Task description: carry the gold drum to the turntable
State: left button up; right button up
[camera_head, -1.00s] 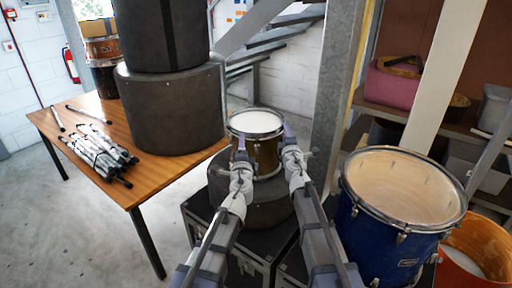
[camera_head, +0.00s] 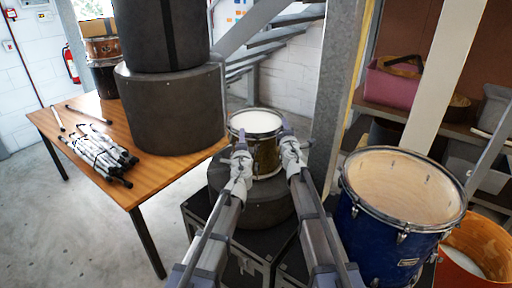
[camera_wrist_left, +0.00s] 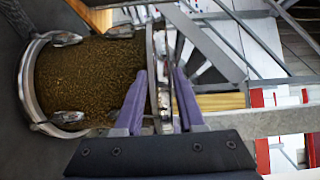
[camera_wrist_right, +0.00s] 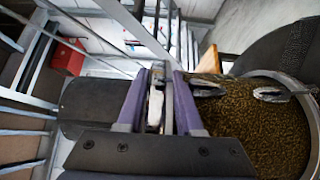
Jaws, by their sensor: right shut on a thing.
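The gold drum (camera_head: 265,158), with a white head, stands upright on a dark round case (camera_head: 268,210). In the left wrist view its glittery shell (camera_wrist_left: 85,80) lies left of the fingers; in the right wrist view the shell (camera_wrist_right: 265,130) lies to the right. My left gripper (camera_head: 238,150) is at the drum's near left side, its purple fingers either side of the rim; whether they press it is unclear. My right gripper (camera_head: 287,138) is at the right side, shut on the rim. I cannot pick out a turntable.
A blue drum (camera_head: 400,210) and an orange drum (camera_head: 478,250) stand close on the right. A wooden table (camera_head: 125,185) on the left bears large dark cases (camera_head: 170,110) and folded stands (camera_head: 98,150). A grey post (camera_head: 338,90) rises behind the gold drum.

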pick_arm(q)
jog(key=shift+c, duration=1.4)
pick_arm(e)
grip_shut()
pick_arm(q)
grip_shut()
